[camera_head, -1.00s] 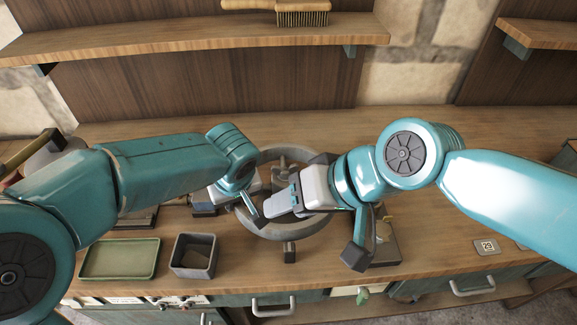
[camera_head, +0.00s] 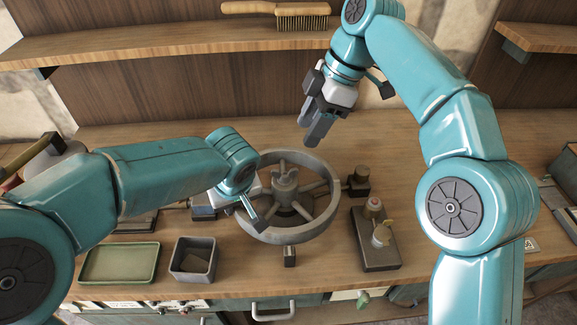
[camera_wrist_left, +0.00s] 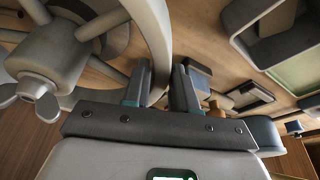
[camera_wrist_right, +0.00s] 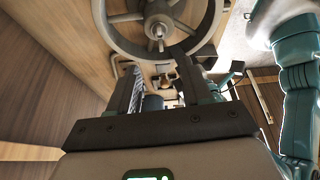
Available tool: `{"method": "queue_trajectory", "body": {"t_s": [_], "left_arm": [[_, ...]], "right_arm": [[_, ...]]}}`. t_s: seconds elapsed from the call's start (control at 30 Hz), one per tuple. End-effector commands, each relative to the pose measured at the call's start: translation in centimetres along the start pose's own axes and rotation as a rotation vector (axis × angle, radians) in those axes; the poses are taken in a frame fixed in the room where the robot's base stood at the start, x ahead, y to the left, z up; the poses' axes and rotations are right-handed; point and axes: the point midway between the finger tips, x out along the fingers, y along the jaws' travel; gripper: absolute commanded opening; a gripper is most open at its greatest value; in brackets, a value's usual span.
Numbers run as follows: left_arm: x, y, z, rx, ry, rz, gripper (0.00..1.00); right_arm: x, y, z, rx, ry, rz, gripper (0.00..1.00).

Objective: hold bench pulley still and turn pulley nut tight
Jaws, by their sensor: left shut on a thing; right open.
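The bench pulley (camera_head: 325,221) is a large grey spoked wheel lying flat on the bench in the head view. The pulley nut (camera_head: 284,171), with wing-like lugs, sits on its hub; it also shows in the left wrist view (camera_wrist_left: 38,88) and the right wrist view (camera_wrist_right: 157,32). My left gripper (camera_head: 247,212) is shut on the pulley's rim at its left side; the left wrist view shows the rim (camera_wrist_left: 152,40) between the fingers. My right gripper (camera_head: 314,132) is open and empty, raised above and behind the pulley, apart from the nut.
A green tray (camera_head: 84,276) and a grey square bin (camera_head: 174,266) stand at front left. A dark block with small parts (camera_head: 380,257) stands right of the pulley. A brush (camera_head: 300,22) lies on the upper shelf (camera_head: 180,44). Bench space at the back right is clear.

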Motion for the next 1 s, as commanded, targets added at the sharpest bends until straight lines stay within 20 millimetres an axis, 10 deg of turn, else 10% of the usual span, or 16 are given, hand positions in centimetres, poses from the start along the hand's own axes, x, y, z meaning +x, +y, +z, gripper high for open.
{"method": "queue_trajectory", "body": {"t_s": [0.6,1.0], "left_arm": [[0.1,-0.1,0.2,0.003,-0.005,-0.005,0.00],[0.2,-0.1,0.2,0.003,-0.006,-0.005,0.00]], "right_arm": [[10.5,0.0,0.4,0.011,-0.001,-0.008,0.49],[12.2,0.1,0.4,0.011,-0.001,-0.004,0.49]]}}
